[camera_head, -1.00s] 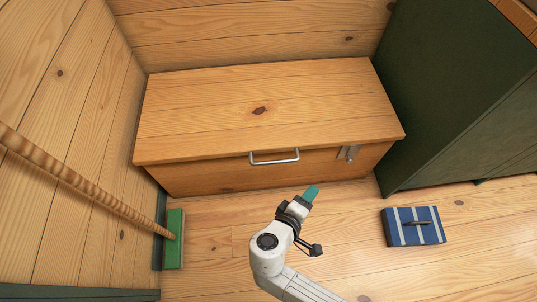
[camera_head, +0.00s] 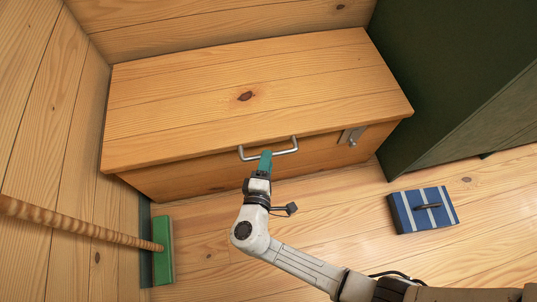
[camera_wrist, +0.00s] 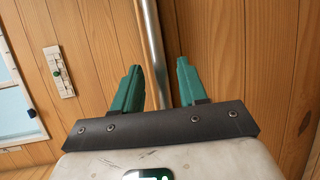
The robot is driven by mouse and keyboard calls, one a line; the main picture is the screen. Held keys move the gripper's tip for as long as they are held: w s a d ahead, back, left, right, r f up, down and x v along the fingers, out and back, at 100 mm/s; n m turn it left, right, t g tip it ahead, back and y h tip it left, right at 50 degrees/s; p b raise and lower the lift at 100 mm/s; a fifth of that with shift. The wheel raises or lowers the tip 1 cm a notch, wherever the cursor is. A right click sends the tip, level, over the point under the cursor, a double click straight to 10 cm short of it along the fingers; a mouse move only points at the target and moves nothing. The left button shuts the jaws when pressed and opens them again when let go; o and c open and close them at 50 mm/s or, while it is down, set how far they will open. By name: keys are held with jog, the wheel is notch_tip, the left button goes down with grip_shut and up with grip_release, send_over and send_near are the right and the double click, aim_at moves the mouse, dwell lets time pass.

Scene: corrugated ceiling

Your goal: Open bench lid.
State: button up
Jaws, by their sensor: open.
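The wooden bench (camera_head: 250,100) stands against the back wall with its lid shut. A metal bar handle (camera_head: 285,151) is on the front edge of the lid. My gripper (camera_head: 265,157) has its teal fingers at the handle, left of its middle. I cannot tell whether the bar touches a finger.
A green broom (camera_head: 163,250) with a long wooden handle stands at the left. A dark green cabinet (camera_head: 450,80) is close on the bench's right. A blue and white striped object (camera_head: 423,209) lies on the floor at right. Floor in front of the bench is otherwise mostly clear.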

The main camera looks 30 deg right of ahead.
jog(key=shift+b+x, duration=0.3)
jog(key=shift+x, duration=1.4)
jog(key=shift+c, duration=0.4)
grip_shut()
